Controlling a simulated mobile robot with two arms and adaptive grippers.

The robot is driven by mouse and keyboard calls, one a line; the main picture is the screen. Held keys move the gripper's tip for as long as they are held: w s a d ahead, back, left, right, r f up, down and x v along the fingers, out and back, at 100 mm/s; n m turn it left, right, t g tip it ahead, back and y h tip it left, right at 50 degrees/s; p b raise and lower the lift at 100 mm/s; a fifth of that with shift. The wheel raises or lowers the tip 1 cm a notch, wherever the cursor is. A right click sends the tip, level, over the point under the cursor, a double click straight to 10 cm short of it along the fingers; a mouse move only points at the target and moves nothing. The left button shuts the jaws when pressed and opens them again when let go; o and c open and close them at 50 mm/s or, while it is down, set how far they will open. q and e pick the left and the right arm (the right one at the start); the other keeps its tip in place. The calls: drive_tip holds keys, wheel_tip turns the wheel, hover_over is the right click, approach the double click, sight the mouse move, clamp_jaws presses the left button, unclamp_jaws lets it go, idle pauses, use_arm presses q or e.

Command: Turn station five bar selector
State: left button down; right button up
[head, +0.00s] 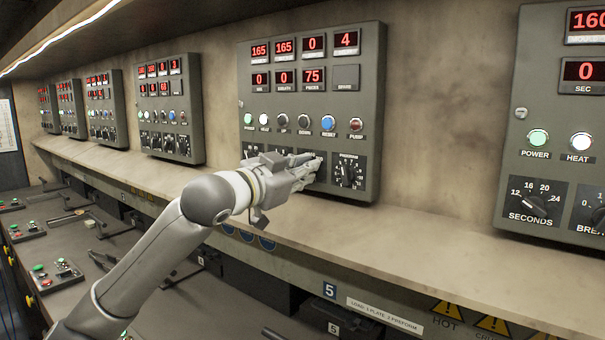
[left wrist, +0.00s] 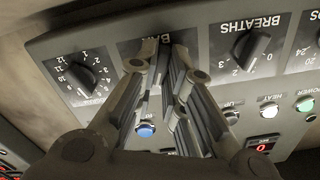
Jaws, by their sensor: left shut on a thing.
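The station five control panel (head: 300,105) is on the wall in the middle of the head view. My left gripper (head: 305,170) is at its bottom row of dials, over the third dial from the left. In the left wrist view, which shows the panel upside down, the fingers (left wrist: 167,70) reach onto the bar selector's dark plate (left wrist: 128,47), labelled "BA…". The fingers are shut on the selector knob, which they mostly hide, so its pointer setting cannot be read. My right gripper is out of view.
A numbered dial (head: 350,172) is close right of the gripper; the breaths knob (left wrist: 246,48) is on its other side. Lamps and buttons, including a blue one (head: 328,123), sit just above. A beige ledge (head: 430,240) runs below. Another panel (head: 555,120) stands at right.

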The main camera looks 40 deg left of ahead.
use_arm(q)
drive_tip(key=shift+f+m+b, duration=0.1)
drive_tip(key=shift+m+b, duration=0.35)
drive_tip(key=shift+m, duration=1.15)
drive_tip(key=c, duration=1.5)
unclamp_jaws()
drive_tip(key=shift+s, duration=0.15)
drive_tip(key=shift+s+d, duration=0.25)
drive_tip(key=shift+s, duration=1.7)
drive_tip(key=shift+s+d, duration=0.2)
drive_tip(key=shift+s, duration=1.75)
drive_tip(key=shift+s+d, duration=0.25)
drive_tip(key=shift+s, duration=1.7)
